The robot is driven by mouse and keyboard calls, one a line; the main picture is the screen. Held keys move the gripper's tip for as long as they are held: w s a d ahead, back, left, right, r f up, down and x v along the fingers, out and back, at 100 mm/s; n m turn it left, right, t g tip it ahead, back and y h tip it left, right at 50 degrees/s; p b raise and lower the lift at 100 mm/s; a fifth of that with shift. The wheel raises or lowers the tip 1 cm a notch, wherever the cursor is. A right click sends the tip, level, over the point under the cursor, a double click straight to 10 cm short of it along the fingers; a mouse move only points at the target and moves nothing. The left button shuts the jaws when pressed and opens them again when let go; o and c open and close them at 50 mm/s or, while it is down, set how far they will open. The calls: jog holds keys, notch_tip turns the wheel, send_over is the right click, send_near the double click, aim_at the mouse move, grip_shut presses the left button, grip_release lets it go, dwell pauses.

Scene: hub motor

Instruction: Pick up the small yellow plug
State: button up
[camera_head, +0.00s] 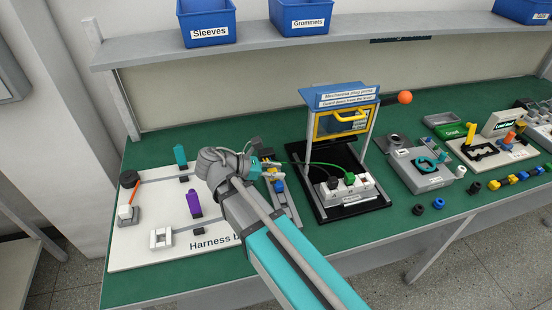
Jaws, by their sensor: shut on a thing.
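My gripper (272,170) is over the right part of the white harness board (130,245), near a grey block strip. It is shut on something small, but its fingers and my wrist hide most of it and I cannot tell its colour. A thin green cable runs from beside the gripper to a green plug (350,178) on the grey block of the black fixture. Small yellow pieces (510,179) lie in a row with blue ones at the right front of the table. I cannot tell which yellow piece is the small plug.
The black fixture (318,205) has a raised blue and yellow guard (342,118) with an orange ball (404,97) on a lever. A purple upright piece (194,203) and a teal one (180,155) stand on the board. Grey fixtures (420,168) fill the right.

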jog(key=shift+s+r+p, duration=0.2)
jog(key=shift+s+r, duration=0.1)
jog(key=shift+s, duration=0.35)
jog(key=shift+s+r+p, duration=0.15)
jog(key=shift+s+r, duration=0.15)
jog(key=shift+s, duration=0.3)
jog(key=shift+d, duration=0.1)
jog(key=shift+w+d, duration=0.2)
jog(key=shift+d, duration=0.2)
jog(key=shift+s, duration=0.15)
